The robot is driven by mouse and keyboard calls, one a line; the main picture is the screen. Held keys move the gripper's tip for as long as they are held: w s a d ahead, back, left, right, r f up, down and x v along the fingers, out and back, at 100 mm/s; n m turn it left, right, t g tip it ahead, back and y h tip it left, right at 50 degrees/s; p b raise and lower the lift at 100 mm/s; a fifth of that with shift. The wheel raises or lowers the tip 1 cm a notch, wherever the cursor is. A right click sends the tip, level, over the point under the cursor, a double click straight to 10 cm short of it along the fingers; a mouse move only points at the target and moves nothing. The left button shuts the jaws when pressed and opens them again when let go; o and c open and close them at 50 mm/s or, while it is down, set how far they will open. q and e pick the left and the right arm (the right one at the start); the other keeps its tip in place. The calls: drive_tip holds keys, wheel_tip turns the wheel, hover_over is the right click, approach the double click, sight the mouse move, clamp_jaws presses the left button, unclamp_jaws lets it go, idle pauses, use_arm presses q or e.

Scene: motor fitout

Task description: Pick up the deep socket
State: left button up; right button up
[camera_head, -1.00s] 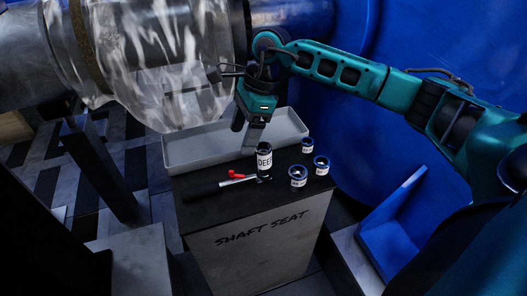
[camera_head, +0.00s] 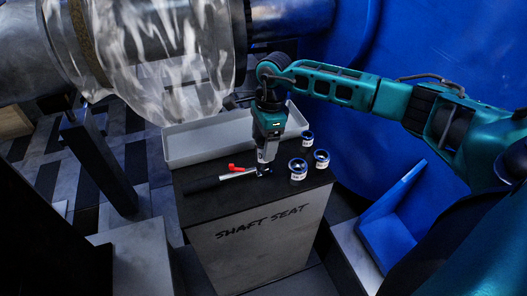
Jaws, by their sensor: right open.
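The deep socket (camera_head: 262,156) is a tall dark cylinder with a white label. It stands upright on the black top of the shaft seat stand, mostly hidden behind my right gripper. My right gripper (camera_head: 266,151) points down right at the socket, with its jaws open and the fingers at the socket's upper part. I cannot tell whether the fingers touch it. My left gripper is not in view.
Three short sockets (camera_head: 298,170) (camera_head: 321,159) (camera_head: 307,139) stand to the right. A grey tray (camera_head: 193,140) lies behind. A large wrapped shaft (camera_head: 150,60) hangs at the upper left.

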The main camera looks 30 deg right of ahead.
wheel_tip(320, 180, down, 3)
drive_tip(key=shift+a+r, duration=0.1)
drive_tip(key=shift+a, duration=0.05)
drive_tip(key=c, duration=1.3)
drive_tip(key=shift+w+r, duration=0.1)
